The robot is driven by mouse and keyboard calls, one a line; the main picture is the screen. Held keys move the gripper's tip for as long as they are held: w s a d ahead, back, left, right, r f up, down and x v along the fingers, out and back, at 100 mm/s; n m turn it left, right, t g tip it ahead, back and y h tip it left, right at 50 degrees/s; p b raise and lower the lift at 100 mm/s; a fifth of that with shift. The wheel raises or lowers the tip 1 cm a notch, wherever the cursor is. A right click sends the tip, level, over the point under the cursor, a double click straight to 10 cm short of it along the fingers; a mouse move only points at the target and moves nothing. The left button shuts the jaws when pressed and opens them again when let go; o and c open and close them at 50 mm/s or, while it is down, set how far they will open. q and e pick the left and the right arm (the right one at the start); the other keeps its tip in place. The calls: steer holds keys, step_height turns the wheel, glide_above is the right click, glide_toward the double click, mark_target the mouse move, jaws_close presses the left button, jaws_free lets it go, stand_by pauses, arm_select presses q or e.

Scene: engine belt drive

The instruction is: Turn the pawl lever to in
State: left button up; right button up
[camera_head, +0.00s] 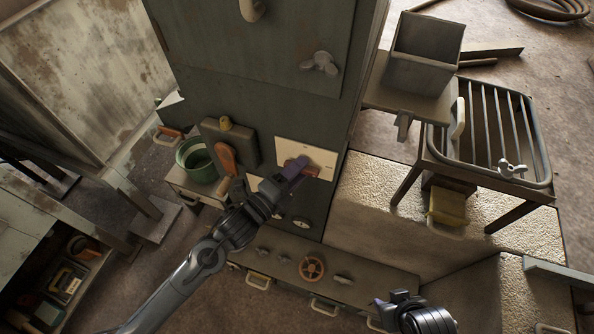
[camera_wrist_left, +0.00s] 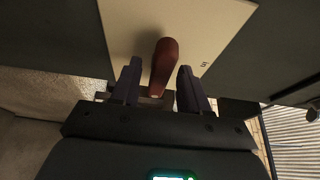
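The pawl lever, seemingly the red-brown handle (camera_wrist_left: 163,64), stands out from a cream plate (camera_wrist_left: 120,22) in the left wrist view. In the head view the cream plate (camera_head: 322,150) is on the front of the dark cabinet, and a red part (camera_head: 312,170) shows beside my left gripper (camera_head: 297,170). In the wrist view my left gripper (camera_wrist_left: 157,92) is open, with one finger on each side of the handle and gaps on both sides.
An orange handle (camera_head: 226,157) and a green pot (camera_head: 196,160) are left of the plate. A handwheel (camera_head: 312,268) and small knobs are on the lower panel. A metal rack (camera_head: 490,130) and a grey bin (camera_head: 427,52) stand at the right.

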arm_select(q)
jaws_close()
steer(key=shift+n, duration=0.3)
steer(key=shift+s+d+f+n+t+y+p, duration=0.1)
steer(key=shift+n+t+y+p, duration=0.9)
steer(key=shift+n, duration=2.65)
steer(key=shift+w+d+f+n+t+y+p, duration=0.1)
steer(key=shift+n+t+y+p, duration=0.3)
steer(key=shift+n+t, duration=2.2)
steer(key=shift+s+d+f+n+t+y+p, duration=0.1)
steer(key=shift+n+t+y+p, duration=0.4)
steer(key=shift+n, duration=4.15)
steer(key=shift+g+y, duration=0.3)
steer(key=shift+y, duration=0.1)
